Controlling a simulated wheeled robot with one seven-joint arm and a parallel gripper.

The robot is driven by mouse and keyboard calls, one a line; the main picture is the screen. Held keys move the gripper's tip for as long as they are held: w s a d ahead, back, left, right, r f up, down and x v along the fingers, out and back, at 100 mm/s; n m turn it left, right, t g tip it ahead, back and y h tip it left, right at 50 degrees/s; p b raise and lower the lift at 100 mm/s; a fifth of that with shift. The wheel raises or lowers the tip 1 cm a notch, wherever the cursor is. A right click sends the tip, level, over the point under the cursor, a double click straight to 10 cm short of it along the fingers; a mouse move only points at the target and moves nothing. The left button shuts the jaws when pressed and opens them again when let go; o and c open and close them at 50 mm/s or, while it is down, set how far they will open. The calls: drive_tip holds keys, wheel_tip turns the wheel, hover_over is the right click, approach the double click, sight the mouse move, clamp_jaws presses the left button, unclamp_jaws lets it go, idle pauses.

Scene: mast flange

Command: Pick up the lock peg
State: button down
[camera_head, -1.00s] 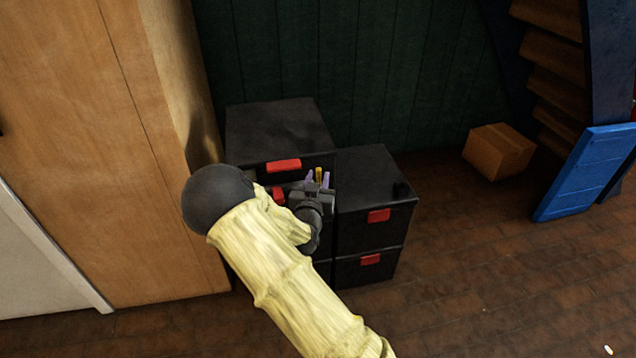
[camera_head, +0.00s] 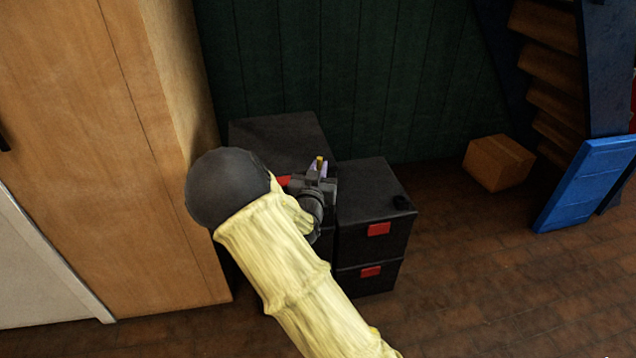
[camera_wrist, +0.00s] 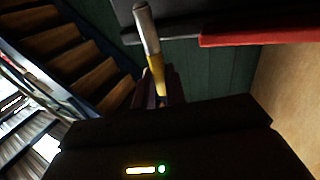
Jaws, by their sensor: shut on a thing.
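The lock peg (camera_wrist: 148,38) has a grey metal shaft and a yellow end in the wrist view. My gripper (camera_wrist: 158,88) is shut on its yellow part, and the grey shaft sticks out past the fingers.
A taller black drawer unit (camera_head: 275,132) and a lower one (camera_head: 372,200) with red handles stand beside a wooden cabinet (camera_head: 90,130). A cardboard box (camera_head: 498,163) and a blue panel (camera_head: 585,185) are at right. The floor at front right is clear.

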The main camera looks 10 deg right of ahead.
wheel_tip(320, 180, up, 9)
drive_tip(key=p, duration=0.1)
drive_tip(key=shift+r+p, duration=0.15)
drive_tip(key=shift+p, duration=0.25)
